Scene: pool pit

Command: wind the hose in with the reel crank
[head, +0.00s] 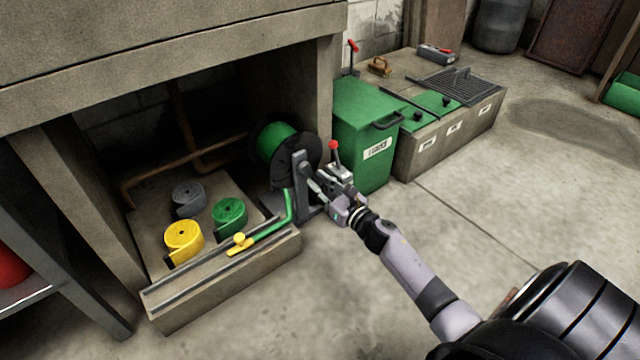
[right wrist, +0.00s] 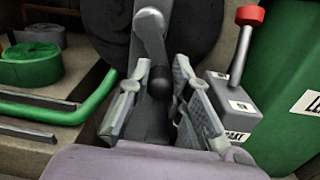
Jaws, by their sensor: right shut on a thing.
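The hose reel (head: 305,160) is a dark drum wound with green hose, standing at the right end of the low concrete pit. The green hose (head: 288,212) comes down from the reel and lies along the front ledge, ending in a yellow nozzle (head: 239,243). It also shows in the right wrist view (right wrist: 75,114). My right gripper (head: 325,184) is at the reel's front. In the right wrist view, its fingers (right wrist: 158,92) are around the dark handle of the grey crank (right wrist: 150,36). My left gripper is in neither view.
A lever with a red knob (right wrist: 249,16) stands close right of my right gripper. A green bin (head: 374,125) is just behind it. Rolled yellow (head: 183,238), green (head: 230,214) and grey (head: 188,198) hoses sit in the pit. The floor in front is clear.

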